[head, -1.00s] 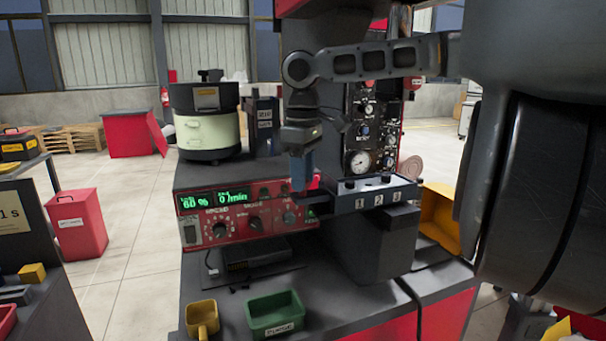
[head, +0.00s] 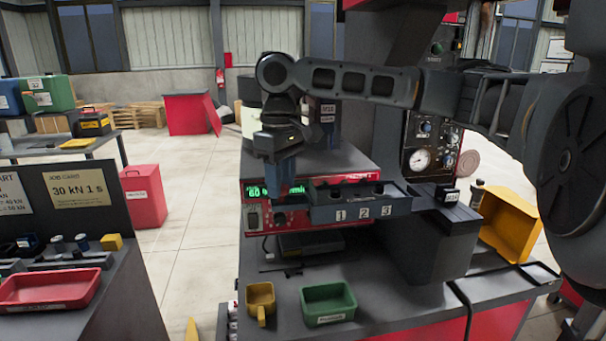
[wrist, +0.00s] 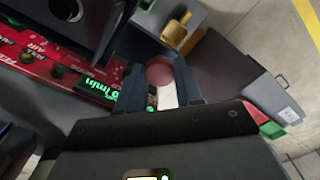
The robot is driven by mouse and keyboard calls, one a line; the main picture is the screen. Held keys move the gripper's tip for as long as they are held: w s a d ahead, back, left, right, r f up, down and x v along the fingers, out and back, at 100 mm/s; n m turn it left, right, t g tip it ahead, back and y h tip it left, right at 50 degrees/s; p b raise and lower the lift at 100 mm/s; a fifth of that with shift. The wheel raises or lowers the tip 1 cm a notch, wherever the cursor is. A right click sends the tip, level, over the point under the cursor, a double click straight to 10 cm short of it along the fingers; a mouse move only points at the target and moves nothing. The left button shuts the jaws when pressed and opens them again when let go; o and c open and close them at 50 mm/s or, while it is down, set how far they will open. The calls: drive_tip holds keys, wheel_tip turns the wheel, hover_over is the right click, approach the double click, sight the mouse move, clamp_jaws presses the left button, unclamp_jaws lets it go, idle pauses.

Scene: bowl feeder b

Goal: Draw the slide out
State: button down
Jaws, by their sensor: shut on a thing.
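The slide (head: 348,212) is a dark blue-grey bar with the numbers 1, 2 and 3 on its front and open pockets on top. In the head view it sticks out leftward from the dark block (head: 425,240), in front of the red control unit. My gripper (head: 286,185) points down at the slide's left end. In the wrist view my gripper (wrist: 160,88) is shut on a reddish-brown round knob (wrist: 160,72) with a pale stem between its fingers. In the head view the fingers hide this knob.
The red control unit (head: 262,222) with a green display stands close behind my gripper. A yellow scoop (head: 260,300) and a green bin (head: 328,303) stand on the bench below. A yellow-orange chute (head: 510,222) is at the right. Air is free left of my gripper.

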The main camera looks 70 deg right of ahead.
drive_tip(key=shift+w+a, duration=0.25)
drive_tip(key=shift+w, duration=0.25)
drive_tip(key=c, duration=0.7)
unclamp_jaws()
drive_tip(key=shift+c, duration=0.2)
drive_tip(key=shift+r, duration=0.1)
wheel_tip(320, 180, up, 8)
drive_tip(key=shift+f+b, duration=0.2)
drive_tip(key=shift+b, duration=0.2)
